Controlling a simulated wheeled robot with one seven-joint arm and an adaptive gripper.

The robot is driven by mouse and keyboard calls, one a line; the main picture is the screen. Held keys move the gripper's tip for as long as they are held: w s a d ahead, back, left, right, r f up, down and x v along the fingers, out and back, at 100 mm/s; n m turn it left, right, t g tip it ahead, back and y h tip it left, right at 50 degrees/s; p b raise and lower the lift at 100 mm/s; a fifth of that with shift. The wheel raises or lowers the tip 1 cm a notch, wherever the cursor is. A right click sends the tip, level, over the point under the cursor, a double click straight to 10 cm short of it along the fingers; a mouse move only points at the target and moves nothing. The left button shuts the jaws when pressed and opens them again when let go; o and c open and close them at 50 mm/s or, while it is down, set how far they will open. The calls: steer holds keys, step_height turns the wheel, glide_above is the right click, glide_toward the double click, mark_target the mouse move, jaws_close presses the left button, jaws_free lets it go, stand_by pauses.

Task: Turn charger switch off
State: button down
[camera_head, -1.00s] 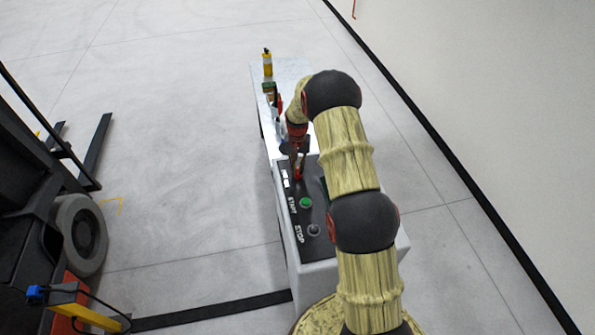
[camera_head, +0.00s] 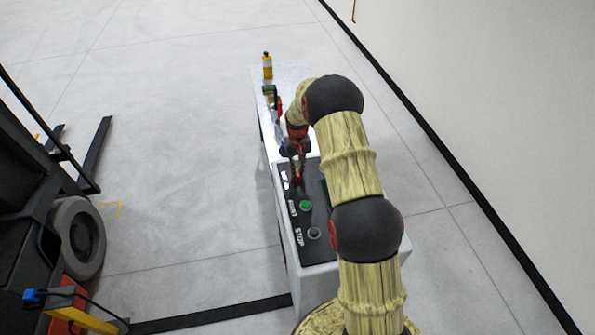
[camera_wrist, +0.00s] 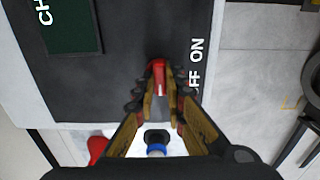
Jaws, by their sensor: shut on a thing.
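The charger's dark control panel (camera_head: 292,224) tops the grey box in front of me, with labels along its left edge in the head view. The red switch (camera_wrist: 159,70) stands by the OFF ON label (camera_wrist: 197,65) in the wrist view. My gripper (camera_wrist: 160,93) points at it, with its fingers closed in on both sides of the red switch. In the head view my gripper (camera_head: 298,170) is low over the far end of the panel. The fingers partly hide the switch, and I cannot tell its exact position.
A green START button (camera_head: 306,205) and a grey STOP button (camera_head: 314,233) sit nearer on the panel. A dark green display (camera_wrist: 72,25) shows in the wrist view. A dark vehicle (camera_head: 30,190) is at the left.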

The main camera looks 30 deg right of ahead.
steer(key=c, duration=1.8)
jaws_free()
steer(key=shift+c, duration=0.2)
steer(key=shift+r, duration=0.1)
step_height(320, 180, up, 12)
